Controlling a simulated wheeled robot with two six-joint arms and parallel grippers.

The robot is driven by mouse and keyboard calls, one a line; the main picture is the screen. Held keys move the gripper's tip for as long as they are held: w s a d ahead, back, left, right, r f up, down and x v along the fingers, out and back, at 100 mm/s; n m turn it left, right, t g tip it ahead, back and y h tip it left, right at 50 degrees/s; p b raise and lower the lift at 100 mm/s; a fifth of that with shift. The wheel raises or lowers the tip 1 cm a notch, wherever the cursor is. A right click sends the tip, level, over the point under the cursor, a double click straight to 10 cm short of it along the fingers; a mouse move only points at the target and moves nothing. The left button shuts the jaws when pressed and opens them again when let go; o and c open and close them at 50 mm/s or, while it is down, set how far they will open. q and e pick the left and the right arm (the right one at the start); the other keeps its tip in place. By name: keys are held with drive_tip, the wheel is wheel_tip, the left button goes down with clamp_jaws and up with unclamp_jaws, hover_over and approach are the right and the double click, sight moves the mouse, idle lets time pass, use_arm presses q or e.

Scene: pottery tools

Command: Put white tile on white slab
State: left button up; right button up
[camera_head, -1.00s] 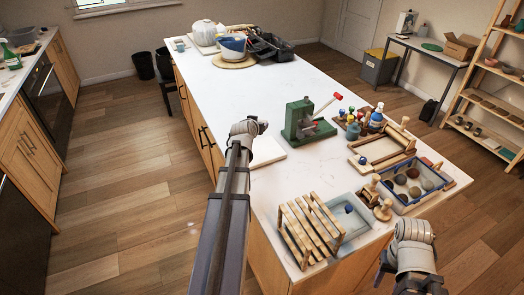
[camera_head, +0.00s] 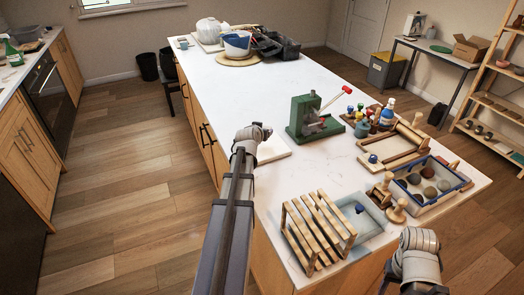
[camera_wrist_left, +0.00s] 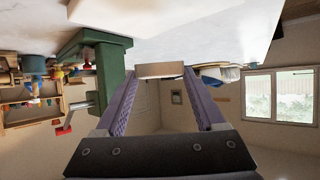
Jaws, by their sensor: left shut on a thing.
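The white tile (camera_wrist_left: 160,70) is a small pale block between the fingertips of my left gripper (camera_wrist_left: 160,78) in the left wrist view. My left gripper is shut on it and holds it off the worktop. In the head view my left wrist hides the tile and the fingers. The white slab (camera_head: 275,149) lies flat on the worktop just right of my left wrist, partly covered by it. A pale flat piece, likely that slab, also shows at the top of the left wrist view (camera_wrist_left: 120,12). My right arm shows at the lower right of the head view; its gripper is out of frame.
A green press (camera_head: 312,117) with a red-tipped lever stands right beside the slab. A wooden rack (camera_head: 315,232) and a blue-rimmed tray (camera_head: 428,182) are nearer. The worktop (camera_head: 240,85) behind the slab is clear.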

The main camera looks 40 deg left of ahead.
use_arm(q)
wheel_tip(320, 180, down, 3)
drive_tip(key=shift+f+b, duration=0.15)
drive_tip(key=shift+b, duration=0.85)
use_arm(e)
wheel_tip(320, 180, down, 3)
drive_tip(key=shift+f, duration=0.15)
use_arm(q)
wheel_tip(320, 180, down, 4)
drive_tip(key=b, duration=0.3)
drive_tip(key=shift+b, duration=0.35)
use_arm(e)
wheel_tip(320, 180, down, 4)
drive_tip(key=shift+r, duration=0.15)
use_arm(q)
drive_tip(key=o, duration=1.4)
